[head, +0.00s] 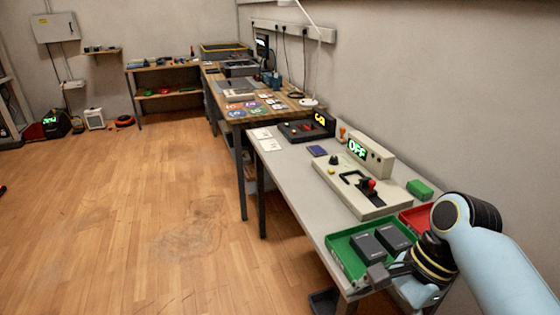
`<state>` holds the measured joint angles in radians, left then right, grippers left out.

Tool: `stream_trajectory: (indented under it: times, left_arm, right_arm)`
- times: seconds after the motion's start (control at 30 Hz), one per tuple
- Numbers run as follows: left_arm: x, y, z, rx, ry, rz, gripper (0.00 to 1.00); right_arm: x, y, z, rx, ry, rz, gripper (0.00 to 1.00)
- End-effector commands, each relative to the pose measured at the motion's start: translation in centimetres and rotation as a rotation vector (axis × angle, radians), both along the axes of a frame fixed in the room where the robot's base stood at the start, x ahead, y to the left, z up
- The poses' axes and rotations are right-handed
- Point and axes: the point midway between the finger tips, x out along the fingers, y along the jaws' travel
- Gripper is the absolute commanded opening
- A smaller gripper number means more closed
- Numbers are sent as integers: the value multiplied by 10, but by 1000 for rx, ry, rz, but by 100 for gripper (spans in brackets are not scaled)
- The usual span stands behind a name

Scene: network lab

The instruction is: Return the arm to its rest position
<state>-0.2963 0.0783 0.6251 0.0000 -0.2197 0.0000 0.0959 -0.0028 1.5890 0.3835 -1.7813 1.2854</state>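My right arm comes in from the right edge, light blue with black joints, bent over the near end of the grey table (297,187). My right gripper (385,277) points left, low over the front corner of the green tray (337,255). Its fingers are small and partly hidden by the wrist, so I cannot tell whether it is open or shut. Two dark boxes (368,246) lie in the green tray, just behind the gripper. My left arm and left gripper are not in view.
A red tray (410,217) sits beside my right forearm. A green block (420,188) lies near the wall. Wooden floor (130,210) is clear at left.

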Motion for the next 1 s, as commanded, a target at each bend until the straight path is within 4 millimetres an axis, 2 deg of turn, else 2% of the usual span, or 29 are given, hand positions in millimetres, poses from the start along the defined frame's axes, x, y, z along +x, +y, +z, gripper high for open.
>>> stream_trajectory:
  times: [0.2, 0.33, 0.47, 0.57, 0.67, 0.77, 0.87, 0.9, 0.97, 1.0]
  left_arm:
    - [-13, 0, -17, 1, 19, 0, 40]
    - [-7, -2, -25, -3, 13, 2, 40]
    - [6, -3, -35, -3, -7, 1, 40]
    - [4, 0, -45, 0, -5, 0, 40]
    - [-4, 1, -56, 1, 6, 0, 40]
    - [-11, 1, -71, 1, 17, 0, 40]
    - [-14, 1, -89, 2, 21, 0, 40]
    - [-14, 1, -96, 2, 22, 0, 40]
    - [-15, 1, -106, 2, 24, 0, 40]
    - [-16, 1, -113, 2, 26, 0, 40]
  right_arm:
    - [-24, -3, -34, -5, 49, 0, 100]
    - [-42, -6, -56, -12, 96, -1, 100]
    - [-66, -11, -90, -28, 153, -6, 100]
    - [-87, -16, -123, -45, 188, -8, 100]
    - [-111, -24, -163, -66, 209, 6, 100]
    - [-145, -36, -216, -96, 218, 43, 100]
    - [-193, -54, -281, -134, 205, 120, 100]
    - [-214, -62, -307, -152, 192, 167, 100]
    - [-247, -76, -344, -178, 166, 249, 100]
    - [-270, -86, -366, -196, 144, 314, 100]
